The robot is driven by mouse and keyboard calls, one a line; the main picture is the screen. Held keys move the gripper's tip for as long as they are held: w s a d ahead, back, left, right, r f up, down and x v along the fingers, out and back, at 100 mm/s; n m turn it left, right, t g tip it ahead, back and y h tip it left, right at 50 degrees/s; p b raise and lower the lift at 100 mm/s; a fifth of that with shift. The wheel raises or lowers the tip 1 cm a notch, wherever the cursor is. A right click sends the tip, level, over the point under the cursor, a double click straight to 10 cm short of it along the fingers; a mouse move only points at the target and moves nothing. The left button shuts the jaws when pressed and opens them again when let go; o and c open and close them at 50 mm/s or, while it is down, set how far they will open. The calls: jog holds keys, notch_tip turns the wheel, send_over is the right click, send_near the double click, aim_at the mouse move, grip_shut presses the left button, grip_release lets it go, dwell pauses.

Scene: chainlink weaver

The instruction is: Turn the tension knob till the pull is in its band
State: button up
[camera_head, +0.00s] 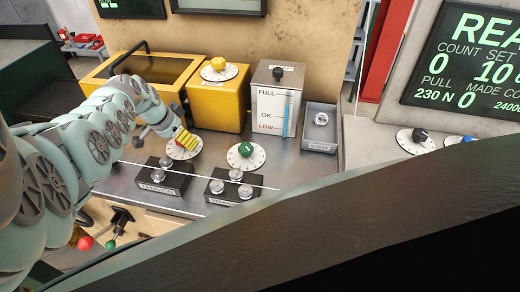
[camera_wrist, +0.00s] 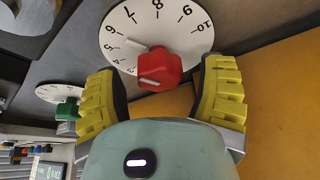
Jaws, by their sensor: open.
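The red knob (camera_wrist: 160,68) stands on a white numbered dial (camera_wrist: 120,44), and a pale mark shows on its face. In the head view this dial (camera_head: 184,155) sits behind a dark block labelled TENSION (camera_head: 162,188). My gripper (camera_wrist: 163,72) is open, with one yellow finger on each side of the red knob and visible room between. In the head view my gripper (camera_head: 187,140) partly covers the knob. The wall screen (camera_head: 465,65) reads PULL 230 N; no band is legible there.
A green knob (camera_head: 246,150) on its own dial stands to the right. Behind are a yellow box with a yellow knob (camera_head: 218,64), a level gauge (camera_head: 278,100) and a scrap tray (camera_head: 320,125). A wire (camera_head: 215,178) crosses the roller blocks in front.

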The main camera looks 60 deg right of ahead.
jog(key=c, duration=1.2)
jog(key=shift+o, duration=0.2)
jog(key=shift+s+r+n+t+p, duration=0.1)
jog(key=shift+n+t+p, duration=0.4)
jog(key=shift+n+p, duration=0.65)
jog(key=shift+f+n+t+y, duration=0.15)
jog(key=shift+n+t, duration=0.15)
jog(key=shift+n, duration=0.45)
jog(key=shift+f+n+t+y, duration=0.15)
jog(key=shift+n+t, duration=0.15)
jog(key=shift+n, duration=0.4)
jog(key=shift+r, duration=0.1)
jog(key=o, duration=1.2)
jog(key=shift+c, duration=0.2)
jog(key=shift+r, duration=0.15)
